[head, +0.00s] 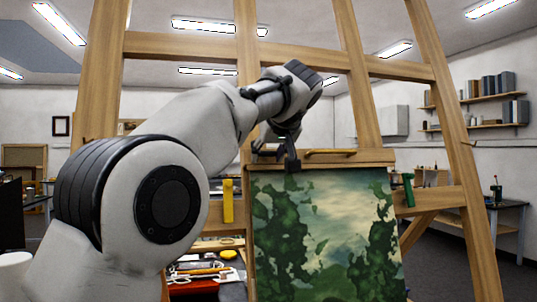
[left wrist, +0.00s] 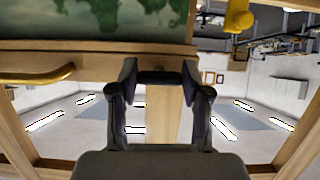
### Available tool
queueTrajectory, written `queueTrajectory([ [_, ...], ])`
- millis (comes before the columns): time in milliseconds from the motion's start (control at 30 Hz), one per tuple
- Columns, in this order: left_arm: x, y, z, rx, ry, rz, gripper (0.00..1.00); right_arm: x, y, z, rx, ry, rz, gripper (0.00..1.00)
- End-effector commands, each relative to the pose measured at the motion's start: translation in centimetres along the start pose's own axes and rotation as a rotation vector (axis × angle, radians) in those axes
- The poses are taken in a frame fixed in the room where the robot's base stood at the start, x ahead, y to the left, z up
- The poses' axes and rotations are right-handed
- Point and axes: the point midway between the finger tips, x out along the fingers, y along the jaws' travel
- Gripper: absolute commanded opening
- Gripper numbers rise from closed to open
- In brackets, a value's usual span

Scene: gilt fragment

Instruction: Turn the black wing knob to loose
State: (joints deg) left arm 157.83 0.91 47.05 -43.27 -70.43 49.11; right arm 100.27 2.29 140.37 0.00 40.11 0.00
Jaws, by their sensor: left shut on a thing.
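The black wing knob (left wrist: 158,77) shows in the left wrist view as a dark bar on the wooden clamp bar at the top of the painting. In the head view its lower part (head: 292,166) shows at the top edge of the canvas, mostly covered by the gripper. My left gripper (head: 289,156) comes down on it from above and is shut on it. In the left wrist view a finger of the gripper (left wrist: 159,72) stands at each end of the knob. How far the knob is turned cannot be told. My right gripper is in neither view.
The green landscape painting (head: 325,235) hangs on the wooden easel (head: 445,130). A brass-coloured bar (head: 330,153) lies right of the knob. A yellow handle (head: 228,202) is at left, a green one (head: 408,190) at right. Behind are a cluttered bench and shelves (head: 487,125).

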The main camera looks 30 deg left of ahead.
Motion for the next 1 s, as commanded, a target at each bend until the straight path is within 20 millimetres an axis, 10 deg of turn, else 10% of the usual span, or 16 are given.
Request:
queueTrajectory([
  [200, 0.0, 0.0, -0.1, -0.001, 0.001, 0.001, 0.13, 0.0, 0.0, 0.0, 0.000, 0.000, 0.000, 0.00],
  [233, 0.0, 0.0, -0.1, -0.001, 0.001, 0.001, 0.58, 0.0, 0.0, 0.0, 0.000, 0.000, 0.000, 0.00],
  [300, 0.0, 0.0, -0.1, -0.001, 0.001, 0.001, 0.73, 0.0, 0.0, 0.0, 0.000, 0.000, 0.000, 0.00],
  [667, -0.6, 0.0, -0.1, 0.000, 0.002, 0.001, 0.73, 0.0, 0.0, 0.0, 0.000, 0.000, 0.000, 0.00],
  [1000, -8.2, 0.0, -0.1, -0.001, 0.004, 0.001, 0.73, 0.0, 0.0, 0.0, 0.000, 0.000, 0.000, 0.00],
])
